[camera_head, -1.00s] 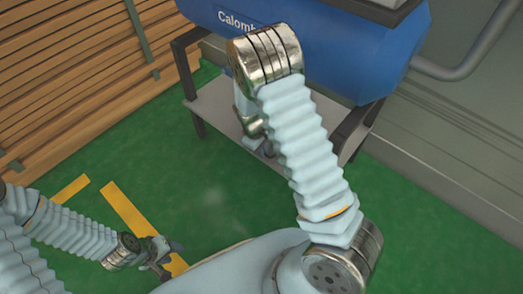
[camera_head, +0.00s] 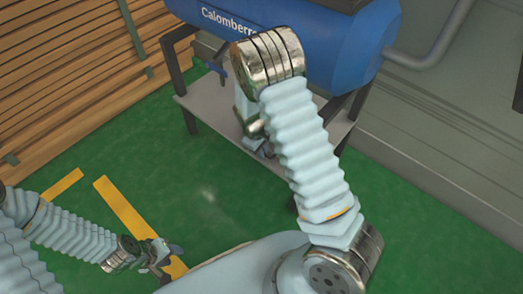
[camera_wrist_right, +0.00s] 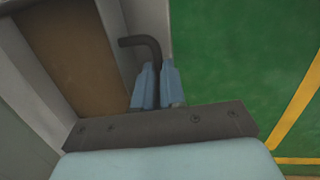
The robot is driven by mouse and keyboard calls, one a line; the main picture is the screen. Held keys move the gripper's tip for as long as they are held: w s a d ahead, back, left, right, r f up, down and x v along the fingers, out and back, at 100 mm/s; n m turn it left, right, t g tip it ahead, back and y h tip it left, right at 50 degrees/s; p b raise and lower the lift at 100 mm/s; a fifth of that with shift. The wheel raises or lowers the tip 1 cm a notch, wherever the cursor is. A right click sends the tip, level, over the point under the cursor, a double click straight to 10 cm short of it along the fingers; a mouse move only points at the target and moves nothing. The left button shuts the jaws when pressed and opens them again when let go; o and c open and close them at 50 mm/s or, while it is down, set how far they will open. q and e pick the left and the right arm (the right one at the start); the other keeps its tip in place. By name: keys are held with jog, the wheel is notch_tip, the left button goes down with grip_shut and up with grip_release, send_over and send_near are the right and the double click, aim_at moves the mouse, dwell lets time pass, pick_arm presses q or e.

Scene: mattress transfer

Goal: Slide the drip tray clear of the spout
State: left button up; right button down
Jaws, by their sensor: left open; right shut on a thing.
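My right gripper (camera_head: 262,150) is low at the front edge of the grey shelf (camera_head: 205,105) under the blue tank, partly hidden by my own arm. In the right wrist view its blue fingers (camera_wrist_right: 158,88) are shut on a dark bent handle (camera_wrist_right: 143,41). Beside the handle is a grey-edged piece with a brown inner surface (camera_wrist_right: 65,50); I cannot tell whether this is the drip tray. A small blue fitting (camera_head: 217,68), perhaps the spout, shows under the tank's left end. My left gripper (camera_head: 163,262) is open and empty, low at the left over the floor.
The blue tank (camera_head: 345,50) stands on a dark-legged frame against a grey wall (camera_head: 450,110). Stacked wooden planks (camera_head: 65,70) line the left. Green floor (camera_head: 140,150) with yellow stripes (camera_head: 125,210) lies open between the planks and the stand.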

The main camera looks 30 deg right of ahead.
jog(key=c, duration=1.1)
grip_release()
pick_arm(q)
notch_tip(320, 180, up, 2)
jog(key=shift+r+p, duration=0.1)
jog(key=shift+p, duration=1)
pick_arm(e)
jog(key=r, duration=0.4)
jog(key=a+r, duration=0.1)
jog(key=r, duration=0.4)
jog(key=a+r, duration=0.1)
jog(key=r, duration=0.3)
jog(key=shift+w+a+r, duration=0.2)
jog(key=shift+r, duration=0.1)
